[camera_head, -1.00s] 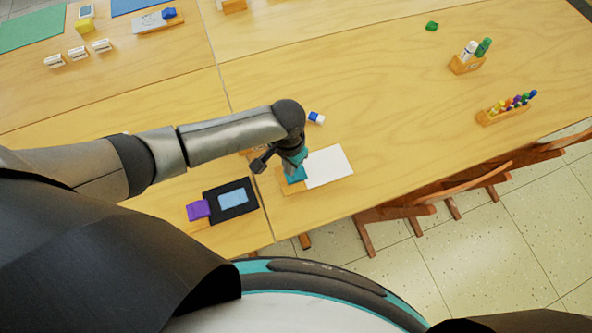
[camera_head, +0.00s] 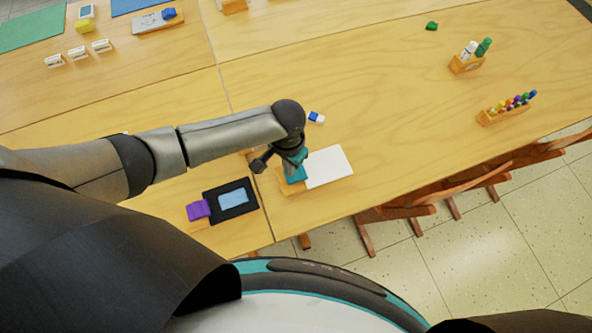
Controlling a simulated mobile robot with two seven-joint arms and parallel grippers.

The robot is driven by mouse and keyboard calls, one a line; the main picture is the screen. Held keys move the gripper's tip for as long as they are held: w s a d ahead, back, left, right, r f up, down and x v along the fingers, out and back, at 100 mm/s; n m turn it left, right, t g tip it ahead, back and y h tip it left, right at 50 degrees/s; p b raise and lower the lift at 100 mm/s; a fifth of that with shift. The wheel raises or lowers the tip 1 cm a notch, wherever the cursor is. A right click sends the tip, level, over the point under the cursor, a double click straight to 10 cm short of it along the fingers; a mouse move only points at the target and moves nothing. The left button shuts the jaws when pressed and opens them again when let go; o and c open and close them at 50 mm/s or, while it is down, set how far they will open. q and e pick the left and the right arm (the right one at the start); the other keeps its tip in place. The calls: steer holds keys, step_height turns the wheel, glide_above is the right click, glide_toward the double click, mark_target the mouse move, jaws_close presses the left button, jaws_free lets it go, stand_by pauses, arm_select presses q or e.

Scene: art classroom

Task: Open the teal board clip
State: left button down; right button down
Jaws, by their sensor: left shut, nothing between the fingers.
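The teal board clip (camera_head: 296,175) sits at the left end of a small wooden board with a white sheet (camera_head: 329,166). The board lies near the front edge of the table. My left gripper (camera_head: 295,163) is right over the clip, pointing down. Its fingers are small and partly hidden by the wrist, and they are shut with nothing seen between them. I cannot tell whether the fingertips touch the clip. My right gripper is not in view.
A black board (camera_head: 231,199) with a purple clip (camera_head: 198,210) lies to the left. A blue-and-white eraser (camera_head: 317,117) is behind the gripper. A marker holder (camera_head: 466,64) and a crayon block (camera_head: 503,115) stand at the right. Chairs (camera_head: 418,205) line the front edge.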

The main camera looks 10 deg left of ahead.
arm_select(q)
steer(key=shift+f+b, duration=0.6)
steer(key=shift+f, duration=0.3)
stand_by(0.7)
steer(key=shift+r, duration=0.15)
step_height(320, 180, up, 7)
steer(key=p, duration=0.8)
stand_by(0.5)
